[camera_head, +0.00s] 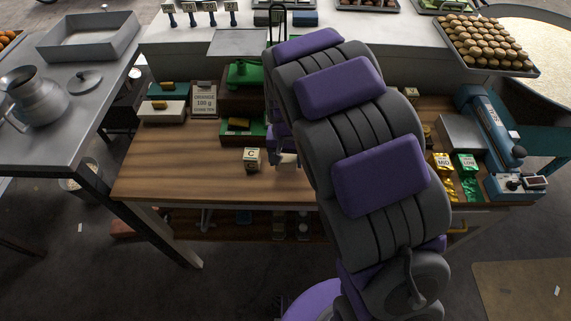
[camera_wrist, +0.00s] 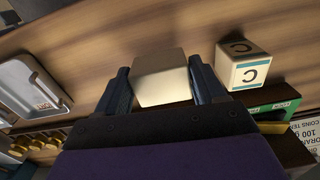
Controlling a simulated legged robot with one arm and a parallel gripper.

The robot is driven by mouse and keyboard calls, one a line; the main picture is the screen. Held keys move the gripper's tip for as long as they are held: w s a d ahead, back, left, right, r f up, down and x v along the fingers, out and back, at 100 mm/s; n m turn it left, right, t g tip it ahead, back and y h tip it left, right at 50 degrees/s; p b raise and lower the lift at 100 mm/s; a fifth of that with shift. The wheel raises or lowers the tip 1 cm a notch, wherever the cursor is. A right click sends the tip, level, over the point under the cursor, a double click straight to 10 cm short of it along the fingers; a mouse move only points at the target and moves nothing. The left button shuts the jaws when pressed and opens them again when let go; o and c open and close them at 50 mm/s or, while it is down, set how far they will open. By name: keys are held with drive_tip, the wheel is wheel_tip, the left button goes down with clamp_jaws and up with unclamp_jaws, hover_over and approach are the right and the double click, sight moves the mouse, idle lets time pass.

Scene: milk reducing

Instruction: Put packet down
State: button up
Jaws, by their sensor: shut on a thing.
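A pale cream, box-shaped packet (camera_wrist: 162,80) is between the two dark fingers of my gripper (camera_wrist: 159,68) in the wrist view. The fingers are shut on its sides. In the head view my gripper (camera_head: 285,150) is low over the wooden table, partly hidden by my arm, and a pale bit of the packet (camera_head: 289,160) shows below it. I cannot tell whether the packet touches the table. A cream cube marked C (camera_head: 251,160) stands on the table just left of my gripper. The cube also shows right of the packet in the wrist view (camera_wrist: 241,66).
The wooden table (camera_head: 190,185) has free room at its front left. Gold packets (camera_head: 442,163), green packets (camera_head: 467,165) and a blue machine (camera_head: 492,130) are at the right.

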sight(286, 165)
drive_tip(key=shift+w, duration=0.25)
wheel_tip(286, 165, down, 4)
drive_tip(key=shift+r+b, duration=0.15)
drive_tip(key=shift+b, duration=0.5)
drive_tip(key=o, duration=1.2)
drive_tip(key=shift+c, duration=0.2)
